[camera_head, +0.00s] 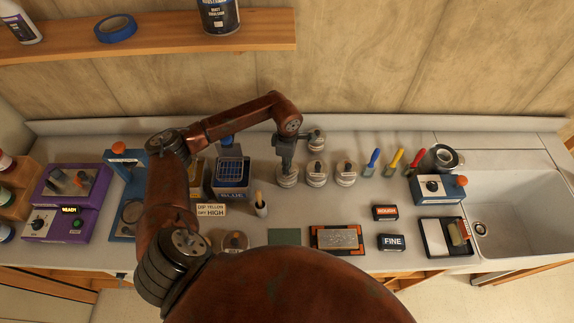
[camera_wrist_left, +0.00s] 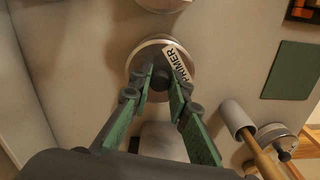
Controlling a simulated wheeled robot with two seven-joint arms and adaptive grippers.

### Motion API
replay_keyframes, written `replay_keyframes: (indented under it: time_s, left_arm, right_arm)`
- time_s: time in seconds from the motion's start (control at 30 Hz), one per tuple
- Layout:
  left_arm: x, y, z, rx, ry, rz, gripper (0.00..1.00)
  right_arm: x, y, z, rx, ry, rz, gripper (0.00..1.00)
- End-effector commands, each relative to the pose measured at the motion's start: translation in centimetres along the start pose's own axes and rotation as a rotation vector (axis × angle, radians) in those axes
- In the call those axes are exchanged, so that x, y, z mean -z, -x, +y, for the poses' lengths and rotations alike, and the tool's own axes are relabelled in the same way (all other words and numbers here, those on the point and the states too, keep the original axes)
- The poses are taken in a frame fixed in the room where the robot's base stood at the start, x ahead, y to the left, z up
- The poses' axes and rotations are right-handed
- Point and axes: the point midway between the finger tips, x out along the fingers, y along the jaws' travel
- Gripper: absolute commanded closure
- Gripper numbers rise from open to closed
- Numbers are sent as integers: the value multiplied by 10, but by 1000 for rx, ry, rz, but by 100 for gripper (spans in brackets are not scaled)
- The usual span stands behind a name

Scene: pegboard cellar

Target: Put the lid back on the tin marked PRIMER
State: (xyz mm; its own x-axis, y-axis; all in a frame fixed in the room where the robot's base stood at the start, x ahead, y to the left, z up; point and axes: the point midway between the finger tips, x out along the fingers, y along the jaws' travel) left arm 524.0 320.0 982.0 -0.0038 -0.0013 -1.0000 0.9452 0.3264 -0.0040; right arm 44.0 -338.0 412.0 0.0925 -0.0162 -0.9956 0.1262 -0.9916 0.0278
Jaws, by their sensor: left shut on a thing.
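The tin marked PRIMER (camera_head: 287,181) stands in the back row on the counter. In the left wrist view its white PRIMER label (camera_wrist_left: 178,65) shows beside the fingers, within a pale round rim. My left gripper (camera_head: 287,165) points straight down over this tin. In the left wrist view its green-sided fingers (camera_wrist_left: 160,85) are shut on the dark knob of the lid (camera_wrist_left: 161,76). The lid lies over the tin's top; the fingers hide part of it, and I cannot tell if it is fully seated. My right gripper is out of view.
Knobbed tins (camera_head: 316,174) and (camera_head: 346,173) stand close to the right, another (camera_head: 317,140) behind. A brush in a cup (camera_head: 261,208) and a round knobbed tin (camera_head: 235,241) are nearer me. A green mat (camera_head: 284,237) lies at the front; a sink (camera_head: 510,205) is right.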

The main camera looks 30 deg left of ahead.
Motion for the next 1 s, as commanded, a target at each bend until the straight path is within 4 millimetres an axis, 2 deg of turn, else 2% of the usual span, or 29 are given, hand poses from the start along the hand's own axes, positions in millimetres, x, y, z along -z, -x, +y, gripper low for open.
replay_keyframes:
  time_s: [0.27, 0.3, 0.57, 0.77, 1.0]
  left_arm:
    - [0, 1, 0, -1, 0, 0, 100]
    - [0, 1, 0, -1, 0, 0, 82]
    - [0, 0, 0, -1, 0, 0, 64]
    - [0, 0, 0, -1, 0, 0, 63]
    - [0, 0, 0, -1, 0, 1, 47]
  right_arm:
    - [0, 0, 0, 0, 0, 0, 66]
    - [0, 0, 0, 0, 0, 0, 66]
    - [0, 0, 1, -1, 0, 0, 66]
    - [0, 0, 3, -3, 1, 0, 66]
    - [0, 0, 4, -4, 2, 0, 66]
